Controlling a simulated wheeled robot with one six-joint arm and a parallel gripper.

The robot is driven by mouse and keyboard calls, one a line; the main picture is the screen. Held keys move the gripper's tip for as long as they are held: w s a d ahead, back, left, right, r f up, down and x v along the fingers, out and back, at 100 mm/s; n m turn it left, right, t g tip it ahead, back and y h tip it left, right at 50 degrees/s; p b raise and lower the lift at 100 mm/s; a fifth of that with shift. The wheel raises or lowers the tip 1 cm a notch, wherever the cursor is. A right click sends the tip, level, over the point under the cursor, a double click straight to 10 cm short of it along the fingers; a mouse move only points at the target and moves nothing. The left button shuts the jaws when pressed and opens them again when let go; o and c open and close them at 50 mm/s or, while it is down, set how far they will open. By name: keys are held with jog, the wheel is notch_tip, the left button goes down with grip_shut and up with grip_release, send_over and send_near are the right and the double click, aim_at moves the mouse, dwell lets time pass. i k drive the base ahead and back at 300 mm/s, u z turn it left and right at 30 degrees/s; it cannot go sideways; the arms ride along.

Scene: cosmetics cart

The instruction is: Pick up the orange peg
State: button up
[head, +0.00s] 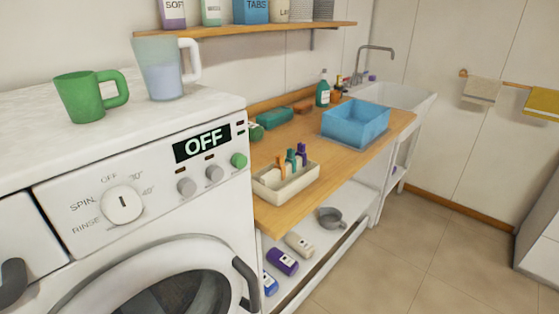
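A small, slim orange item (281,165) stands upright in the cream tray (287,194) on the wooden counter. It is small in the view, so I cannot tell for sure that it is a peg. A teal item (291,160) and a purple item (302,154) stand beside it in the same tray. The lower part of the orange item is hidden by the tray wall. My gripper is not in view.
A washing machine (150,215) stands left of the counter (345,150), carrying a green mug (80,97) and a jug (160,65). A blue basin (355,125) sits behind the tray. Floor (420,250) is clear at right.

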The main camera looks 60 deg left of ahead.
aim_at(280, 164)
jog(key=u, duration=0.5)
jog(key=i, duration=0.6)
jog(key=u, duration=0.95)
jog(key=i, duration=0.25)
jog(key=u, duration=0.25)
